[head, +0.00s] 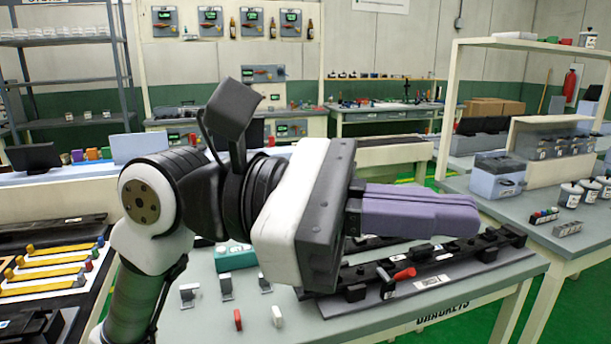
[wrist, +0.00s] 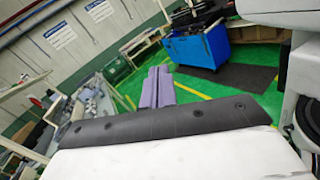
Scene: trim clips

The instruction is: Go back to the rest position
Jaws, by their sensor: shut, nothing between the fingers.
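My gripper (head: 470,215) is in the head view, raised above the grey bench (head: 375,330) marked "BRACKETS". Its purple fingers point to the right and lie together with nothing between them. In the wrist view the purple fingers (wrist: 157,88) also show side by side, pointing out over the green floor. The black fixture rail (head: 465,258) with a red lever (head: 404,274) lies on the bench below and behind the gripper. My arm and gripper hide part of the bench and part of the rail.
Small red (head: 238,319) and white (head: 277,315) clips and metal brackets (head: 189,295) stand on the bench front. A board with yellow strips (head: 45,273) is at left. A shelved table (head: 540,205) stands at right.

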